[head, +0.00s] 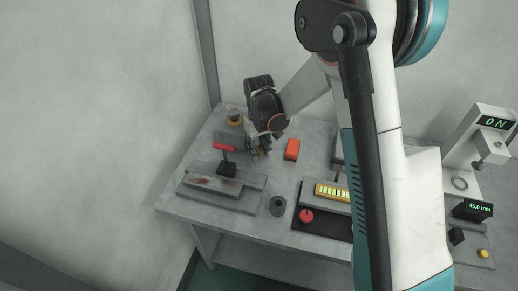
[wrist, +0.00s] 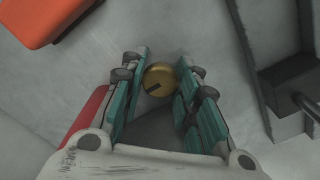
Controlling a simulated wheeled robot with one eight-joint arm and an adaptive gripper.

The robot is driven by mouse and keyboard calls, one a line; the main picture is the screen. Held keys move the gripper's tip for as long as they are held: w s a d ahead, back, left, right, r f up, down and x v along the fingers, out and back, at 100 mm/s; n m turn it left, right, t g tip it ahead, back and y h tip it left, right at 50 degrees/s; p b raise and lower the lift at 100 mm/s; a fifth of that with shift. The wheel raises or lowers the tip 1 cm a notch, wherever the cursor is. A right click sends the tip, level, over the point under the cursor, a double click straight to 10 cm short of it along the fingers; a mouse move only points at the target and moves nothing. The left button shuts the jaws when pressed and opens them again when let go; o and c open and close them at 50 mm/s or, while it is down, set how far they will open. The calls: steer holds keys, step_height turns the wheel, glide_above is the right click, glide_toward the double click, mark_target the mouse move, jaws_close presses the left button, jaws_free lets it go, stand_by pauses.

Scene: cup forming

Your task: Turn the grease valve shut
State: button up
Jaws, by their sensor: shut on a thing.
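A round brass knob (wrist: 158,76) with a dark bar-shaped mark across its top shows in the wrist view; I take it to be the grease valve. My gripper (wrist: 161,66) has its teal-padded fingers on both sides of the knob, shut on it from above. In the head view my gripper (head: 262,145) points down at the back left of the table, and only a small brass-coloured bit shows at its fingertips. The mark on the knob runs at a slant. The exact finger contact is partly hidden.
An orange block (head: 291,149) lies right of my gripper. A red handle (head: 224,147) stands close to its left, above a grey press plate (head: 224,198). A grey cup (head: 277,205) and a red button (head: 306,215) are nearer the front. Table space (head: 255,180) between them is clear.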

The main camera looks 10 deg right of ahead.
mark_target(260, 149)
steer(key=o, duration=0.8)
steer(key=shift+c, duration=0.2)
steer(key=shift+r, duration=0.1)
step_height(260, 149, up, 12)
steer(key=s+d+r+m+t, duration=0.25)
steer(key=s+d+r, duration=0.45)
steer(key=s+r, duration=0.45)
steer(key=s+d+m+t, duration=0.1)
steer(key=s+d+t, duration=0.1)
steer(key=s, duration=0.5)
steer(key=s+d+m+t, duration=0.1)
steer(key=s+d+t, duration=0.1)
steer(key=s, duration=0.4)
steer(key=shift+s+d+t, duration=0.35)
steer(key=shift+s+d, duration=0.05)
steer(key=shift+d, duration=0.4)
